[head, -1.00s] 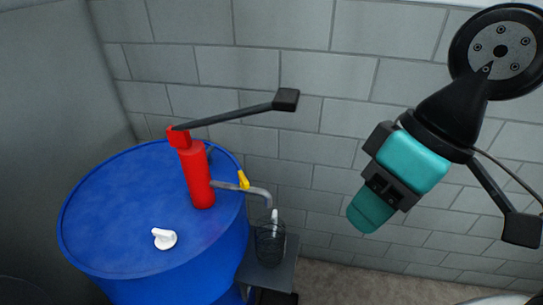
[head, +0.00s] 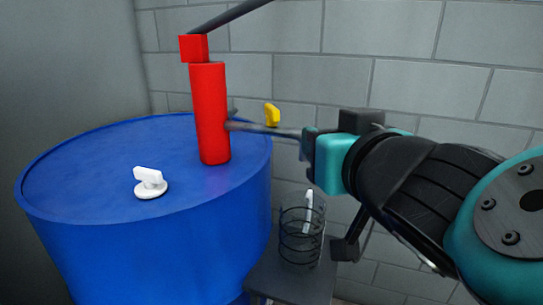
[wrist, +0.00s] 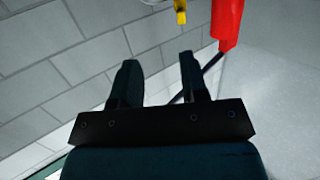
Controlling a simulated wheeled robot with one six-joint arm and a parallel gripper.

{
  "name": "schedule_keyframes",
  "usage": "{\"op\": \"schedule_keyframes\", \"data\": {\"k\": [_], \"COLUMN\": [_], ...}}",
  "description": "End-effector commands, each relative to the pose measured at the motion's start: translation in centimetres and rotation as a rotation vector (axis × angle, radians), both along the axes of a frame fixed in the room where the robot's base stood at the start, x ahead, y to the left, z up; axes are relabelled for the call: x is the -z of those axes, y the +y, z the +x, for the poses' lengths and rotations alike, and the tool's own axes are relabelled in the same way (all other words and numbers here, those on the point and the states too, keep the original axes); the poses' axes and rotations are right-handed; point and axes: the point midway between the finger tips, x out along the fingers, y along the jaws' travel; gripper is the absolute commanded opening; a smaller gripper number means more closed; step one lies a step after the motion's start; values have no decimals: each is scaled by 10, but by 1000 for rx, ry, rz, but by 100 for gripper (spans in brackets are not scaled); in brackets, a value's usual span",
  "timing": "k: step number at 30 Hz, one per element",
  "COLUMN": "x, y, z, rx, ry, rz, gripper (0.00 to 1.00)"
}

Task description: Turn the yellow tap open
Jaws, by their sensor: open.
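The yellow tap (head: 271,115) stands on the grey spout (head: 262,128) that runs right from the red pump (head: 211,115). In the wrist view the yellow tap (wrist: 181,12) is at the top edge, partly cut off, beyond the fingertips. My gripper (head: 306,148) is right of the tap in the head view, and it hides the outer end of the spout. In the wrist view the two fingers of my gripper (wrist: 158,62) are apart with nothing between them. The tap appears clear of the fingers.
The pump stands on a blue barrel (head: 80,185) with a white knob (head: 150,184) on its top. A grey block wall (head: 420,85) is behind.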

Motion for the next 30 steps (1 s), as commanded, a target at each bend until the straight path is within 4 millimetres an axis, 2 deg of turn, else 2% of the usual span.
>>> {"op": "schedule_keyframes", "data": {"k": [1,6,14,18,30], "x": [11,1,-11,-9,-7], "y": [9,21,26,29,56], "z": [-5,-13,2,17,104], "rx": [-26,-66,-63,-65,-62], "ry": [-45,-135,-147,-139,-141], "rz": [10,36,31,27,38], "gripper": [40,40,40,40,40]}}
